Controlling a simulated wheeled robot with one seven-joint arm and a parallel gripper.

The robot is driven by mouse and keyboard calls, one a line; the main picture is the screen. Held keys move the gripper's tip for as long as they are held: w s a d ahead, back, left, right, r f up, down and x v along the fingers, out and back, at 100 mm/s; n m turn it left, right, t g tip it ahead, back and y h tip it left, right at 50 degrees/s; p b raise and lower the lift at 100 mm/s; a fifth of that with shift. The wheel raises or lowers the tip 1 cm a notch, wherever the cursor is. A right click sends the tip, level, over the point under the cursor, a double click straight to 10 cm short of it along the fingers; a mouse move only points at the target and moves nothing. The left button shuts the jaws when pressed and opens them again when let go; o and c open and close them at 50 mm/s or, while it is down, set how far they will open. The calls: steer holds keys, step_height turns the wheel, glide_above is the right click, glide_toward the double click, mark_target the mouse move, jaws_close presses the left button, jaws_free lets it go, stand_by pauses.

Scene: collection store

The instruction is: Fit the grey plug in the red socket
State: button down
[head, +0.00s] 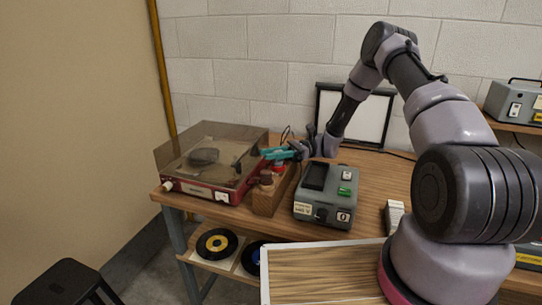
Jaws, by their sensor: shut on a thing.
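My gripper (279,153) has teal fingers and points left, above a wooden rack on the table. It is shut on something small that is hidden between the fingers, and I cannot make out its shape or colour. I cannot pick out the grey plug for certain. A small red piece (279,168) shows just below the fingers, at the rack; it is too small to tell whether it is the red socket.
The wooden rack (265,201) holds small brown and red pieces. A red record player (205,187) with a smoky lid stands left of it, a grey-green device (312,210) right. A framed panel (372,122) leans behind. A white-edged tray (320,273) is in front.

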steer(key=shift+r, duration=0.5)
steer(key=shift+f, duration=0.8)
stand_by(0.6)
steer(key=c, duration=0.9)
jaws_free()
steer(key=shift+v, duration=5.55)
steer(key=shift+r, duration=0.1)
